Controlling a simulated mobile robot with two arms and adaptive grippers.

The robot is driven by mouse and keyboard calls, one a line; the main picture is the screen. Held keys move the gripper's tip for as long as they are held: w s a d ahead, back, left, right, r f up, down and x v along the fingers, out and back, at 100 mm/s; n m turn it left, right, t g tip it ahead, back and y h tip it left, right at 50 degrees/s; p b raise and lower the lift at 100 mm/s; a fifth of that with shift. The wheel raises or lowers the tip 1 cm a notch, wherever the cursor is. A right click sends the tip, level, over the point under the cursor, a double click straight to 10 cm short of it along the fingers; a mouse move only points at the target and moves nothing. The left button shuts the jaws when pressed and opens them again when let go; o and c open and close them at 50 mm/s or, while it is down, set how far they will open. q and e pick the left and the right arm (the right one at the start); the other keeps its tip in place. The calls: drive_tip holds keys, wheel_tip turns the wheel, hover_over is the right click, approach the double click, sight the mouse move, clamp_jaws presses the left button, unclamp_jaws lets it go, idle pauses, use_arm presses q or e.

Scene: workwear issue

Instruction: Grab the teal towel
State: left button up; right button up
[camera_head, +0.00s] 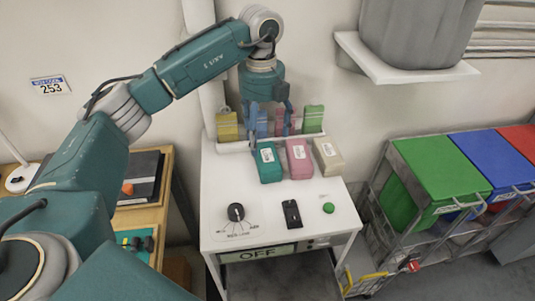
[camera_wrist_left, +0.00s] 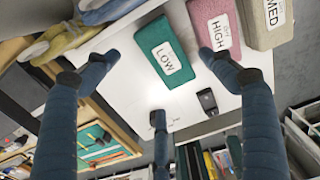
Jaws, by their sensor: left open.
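The teal towel (camera_head: 268,163) is a folded teal block on the white table, at the left end of a row of three. It also shows in the wrist view (camera_wrist_left: 160,40), with a white label reading LOW. My left gripper (camera_head: 268,135) is open and empty, its fingers spread and pointing down near the back edge of the towel. In the wrist view my left gripper (camera_wrist_left: 158,82) has fingertips on either side of the towel and a third below it. I cannot tell whether any finger touches it. My right gripper is not in view.
A pink block (camera_head: 299,158) labelled HIGH lies close beside the towel, then a beige block (camera_head: 327,156) labelled MED. Several coloured folded items stand behind, including a yellow one (camera_head: 227,126). A knob (camera_head: 236,212), black switch (camera_head: 291,213) and green button (camera_head: 328,208) are in front.

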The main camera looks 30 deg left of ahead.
sight(263, 156)
use_arm(q)
drive_tip(key=shift+s+d+f, duration=0.1)
drive_tip(key=shift+s+f, duration=0.1)
drive_tip(key=shift+f, duration=0.35)
drive_tip(key=shift+s+f, duration=0.15)
drive_tip(key=shift+f, duration=0.4)
drive_tip(key=shift+f+p, duration=0.3)
drive_tip(key=shift+f, duration=0.05)
wheel_tip(263, 156, down, 4)
drive_tip(key=shift+w+f+p, duration=0.1)
drive_tip(key=shift+w+p, duration=0.05)
drive_tip(key=shift+p, duration=0.95)
drive_tip(key=shift+f, duration=0.7)
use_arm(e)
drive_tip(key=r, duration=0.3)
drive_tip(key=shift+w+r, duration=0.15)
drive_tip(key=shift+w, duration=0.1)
use_arm(q)
drive_tip(key=c, duration=1.3)
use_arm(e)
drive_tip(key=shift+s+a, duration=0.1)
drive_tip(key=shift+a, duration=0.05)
use_arm(q)
drive_tip(key=shift+c, duration=0.2)
